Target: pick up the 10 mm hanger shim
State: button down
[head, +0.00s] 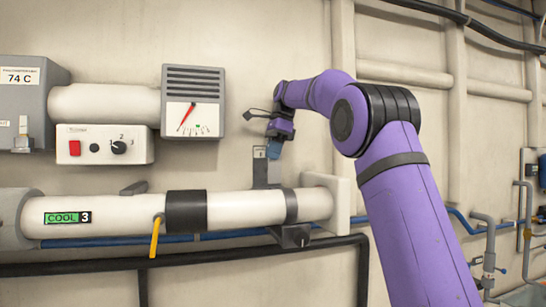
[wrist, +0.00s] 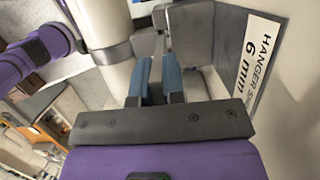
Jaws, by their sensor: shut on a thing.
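My gripper (head: 274,148) is at the upright grey hanger plate (head: 266,175) above the right end of the white pipe. In the wrist view my gripper (wrist: 156,85) has its two blue fingers close together, shut on a thin grey piece (wrist: 158,48) that is mostly hidden between them. No size mark shows on this piece, so I cannot tell whether it is the 10 mm shim. A white label (wrist: 252,65) right of the fingers reads "HANGER SH…" and "6 mm", its end cut off. A grey metal block (wrist: 188,32) stands just beyond the fingertips.
The white pipe (head: 115,210) marked "COOL 3" has a yellow lever (head: 155,237). A gauge box (head: 193,102) and a switch panel (head: 104,145) are to the left. A dark hose (head: 200,258) and a blue pipe run below. Bare wall lies above my gripper.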

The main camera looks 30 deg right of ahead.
jog(key=shift+r, duration=0.75)
jog(key=shift+s, duration=0.1)
jog(key=s+a, duration=0.2)
jog(key=s, duration=1)
jog(key=shift+s+a, duration=0.3)
dwell(0.7)
dwell(0.5)
